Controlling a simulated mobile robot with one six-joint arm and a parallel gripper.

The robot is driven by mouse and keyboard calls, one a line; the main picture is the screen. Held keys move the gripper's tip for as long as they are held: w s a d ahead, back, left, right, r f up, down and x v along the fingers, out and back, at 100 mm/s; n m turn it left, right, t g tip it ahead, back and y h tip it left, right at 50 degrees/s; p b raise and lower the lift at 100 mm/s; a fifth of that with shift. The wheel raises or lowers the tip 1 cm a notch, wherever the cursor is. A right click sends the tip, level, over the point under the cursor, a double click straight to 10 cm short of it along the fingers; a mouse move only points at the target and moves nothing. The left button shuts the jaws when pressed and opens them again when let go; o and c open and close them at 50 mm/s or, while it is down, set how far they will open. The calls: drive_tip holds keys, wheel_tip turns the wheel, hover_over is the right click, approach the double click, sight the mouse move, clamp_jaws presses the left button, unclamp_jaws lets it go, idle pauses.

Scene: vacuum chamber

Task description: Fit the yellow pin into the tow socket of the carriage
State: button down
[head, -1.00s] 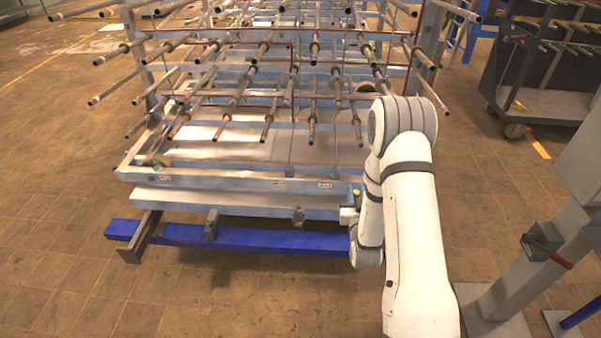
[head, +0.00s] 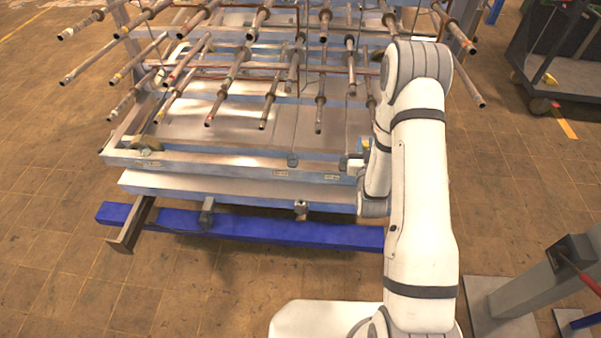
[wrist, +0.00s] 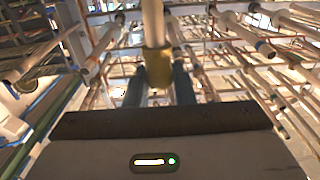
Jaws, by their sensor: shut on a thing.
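The yellow pin (wrist: 157,62) stands between the two bluish fingers of my gripper (wrist: 158,84) in the wrist view. Its yellow part is gripped and a pale shaft runs up out of the top of the picture. In the head view a small bit of yellow (head: 365,145) shows above my gripper (head: 353,164), at the right end of the carriage's front rail. The carriage (head: 230,170) is a low, pale blue frame with many rods above it. I cannot make out the tow socket; my arm covers the carriage's right front corner.
Rows of horizontal rods (head: 235,75) stick out towards me above the deck. A blue beam (head: 260,228) lies low in front of the carriage. A grey post with a red handle (head: 572,262) stands at the right. The tiled floor in front is clear.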

drive_tip(key=w+a+f+n+g+y+b, duration=0.1)
drive_tip(key=a+f+y+b, duration=0.4)
drive_tip(key=b, duration=1.7)
drive_tip(key=w+a+f+n+g+y+b, duration=0.2)
drive_tip(key=a+f+n+y+b, duration=0.3)
drive_tip(key=a+f+b, duration=0.9)
wheel_tip(320, 180, down, 2)
drive_tip(key=w+b, duration=0.1)
drive_tip(key=b, duration=0.8)
drive_tip(key=shift+w+n, duration=0.15)
drive_tip(key=shift+n, duration=0.25)
drive_tip(key=shift+b, duration=0.4)
wheel_tip(320, 180, down, 6)
drive_tip(key=b, duration=0.5)
drive_tip(key=shift+r, duration=0.1)
drive_tip(key=shift+b, duration=0.75)
